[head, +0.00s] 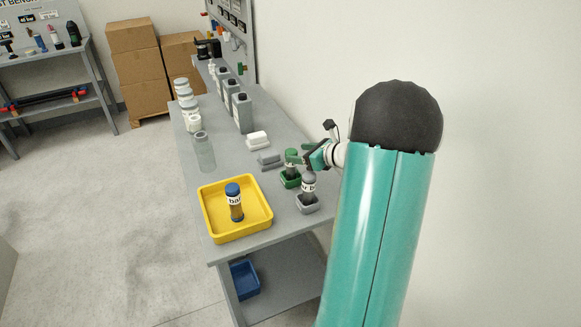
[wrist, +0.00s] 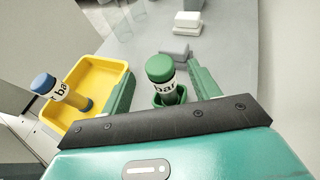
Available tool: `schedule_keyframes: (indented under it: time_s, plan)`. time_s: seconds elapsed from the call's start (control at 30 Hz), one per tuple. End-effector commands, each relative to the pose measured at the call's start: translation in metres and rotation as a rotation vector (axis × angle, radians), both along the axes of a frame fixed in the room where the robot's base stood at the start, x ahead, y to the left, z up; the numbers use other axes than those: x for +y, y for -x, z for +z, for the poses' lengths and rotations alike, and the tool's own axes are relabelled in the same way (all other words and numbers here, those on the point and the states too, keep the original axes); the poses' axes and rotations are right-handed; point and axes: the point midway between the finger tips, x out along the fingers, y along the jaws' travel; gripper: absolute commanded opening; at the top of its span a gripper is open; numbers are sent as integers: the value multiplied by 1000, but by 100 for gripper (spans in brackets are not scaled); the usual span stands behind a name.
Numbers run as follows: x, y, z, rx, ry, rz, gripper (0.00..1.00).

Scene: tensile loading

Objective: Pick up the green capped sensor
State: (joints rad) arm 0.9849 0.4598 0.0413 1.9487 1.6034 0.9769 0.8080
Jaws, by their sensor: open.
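The green capped sensor (wrist: 161,74) stands upright in a small green holder (wrist: 157,98) in the wrist view, with a white "bar" label below its cap. In the head view the green capped sensor (head: 291,157) stands in the green holder (head: 290,181) near the right edge of the table. My gripper (wrist: 160,82) is open, with one green finger left of the sensor and one right of it. In the head view my gripper (head: 306,157) is beside the sensor, partly overlapping it. I cannot tell whether a finger touches it.
A grey capped sensor (head: 309,184) stands in a grey holder (head: 308,205) close to my gripper. A yellow tray (head: 208,213) holds a blue capped sensor (head: 234,190). Grey and white blocks (head: 257,140), bottles (head: 243,112) and jars (head: 190,108) stand farther back. A wall is close on the right.

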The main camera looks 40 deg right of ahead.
Motion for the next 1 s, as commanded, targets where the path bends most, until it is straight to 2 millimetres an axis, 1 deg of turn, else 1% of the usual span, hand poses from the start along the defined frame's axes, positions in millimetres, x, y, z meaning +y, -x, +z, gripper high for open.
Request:
schedule_keyframes:
  time_s: [0.03, 0.23, 0.5, 0.6, 0.77, 0.8, 0.97, 1.0]
  plan:
    - [1, -5, -3, 1, -1, 1, 61]
    - [5, -18, -8, 0, -2, 4, 61]
    - [12, -53, -25, 0, -1, 5, 61]
    - [12, -57, -26, 0, -1, 4, 61]
    - [12, -57, -26, 0, 0, 3, 61]
    - [12, -57, -26, 0, 0, 3, 54]
    - [12, -56, -26, 0, 0, 3, 22]
    - [12, -56, -26, 0, 0, 3, 14]
